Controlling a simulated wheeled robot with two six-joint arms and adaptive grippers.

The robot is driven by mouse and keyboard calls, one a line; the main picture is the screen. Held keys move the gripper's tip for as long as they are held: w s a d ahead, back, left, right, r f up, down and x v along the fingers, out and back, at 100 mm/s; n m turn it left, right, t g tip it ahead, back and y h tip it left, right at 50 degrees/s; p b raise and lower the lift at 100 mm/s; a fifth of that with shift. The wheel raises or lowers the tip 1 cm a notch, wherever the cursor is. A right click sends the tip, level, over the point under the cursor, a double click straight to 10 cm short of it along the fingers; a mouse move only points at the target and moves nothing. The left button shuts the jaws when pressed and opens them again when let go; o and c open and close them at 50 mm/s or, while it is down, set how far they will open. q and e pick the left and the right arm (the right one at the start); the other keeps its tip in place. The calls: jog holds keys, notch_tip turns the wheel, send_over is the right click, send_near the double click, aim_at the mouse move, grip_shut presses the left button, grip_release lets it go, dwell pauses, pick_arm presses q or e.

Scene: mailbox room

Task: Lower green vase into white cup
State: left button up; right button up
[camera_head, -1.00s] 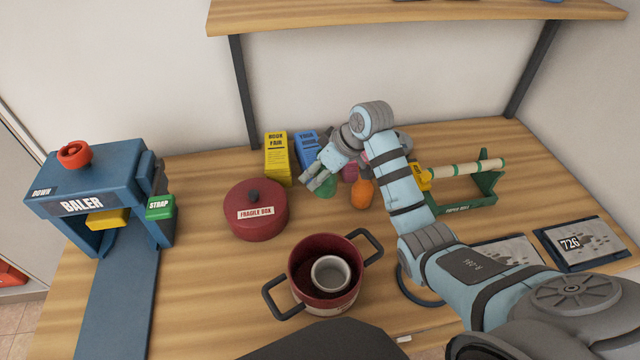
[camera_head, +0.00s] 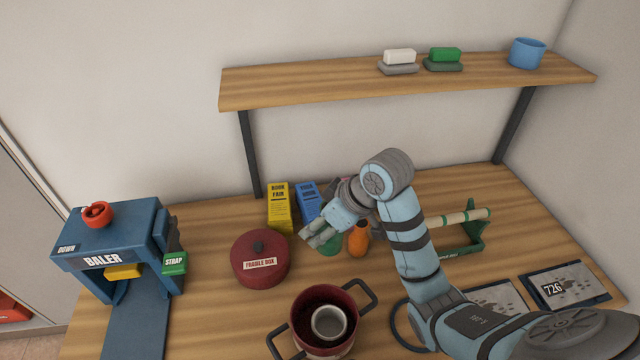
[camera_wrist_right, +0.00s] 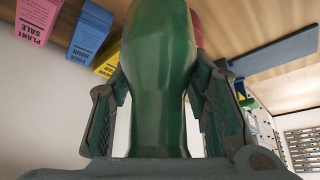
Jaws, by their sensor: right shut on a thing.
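The green vase (camera_head: 331,247) stands at the back of the table, partly hidden by my right gripper (camera_head: 320,234). In the right wrist view the vase (camera_wrist_right: 163,60) fills the middle, with a finger of my right gripper (camera_wrist_right: 165,112) on each side, shut on its narrower part. The white cup (camera_head: 328,321) sits upright inside a dark red two-handled pot (camera_head: 349,347) at the front, apart from the vase. The pot's lower part is cut off by the picture edge. My left gripper is not in view.
Yellow (camera_head: 279,208) and blue (camera_head: 308,203) boxes stand behind. A blue baler (camera_head: 112,250) is at left, a green roll stand (camera_head: 462,238) at right. A shelf (camera_head: 300,87) hangs above.

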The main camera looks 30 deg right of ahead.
jog(key=s+a+f+b, duration=0.1)
jog(key=s+a+f, duration=0.3)
jog(key=s+f, duration=0.5)
jog(key=shift+s+f, duration=0.15)
jog(key=shift+s, duration=0.55)
jog(key=shift+w+a, duration=0.1)
jog(key=shift+w, duration=0.05)
jog(key=shift+w+a, duration=0.15)
jog(key=shift+w, duration=0.1)
jog(key=shift+f+b, duration=0.75)
jog(key=shift+f, duration=1.45)
jog(key=shift+f, duration=0.15)
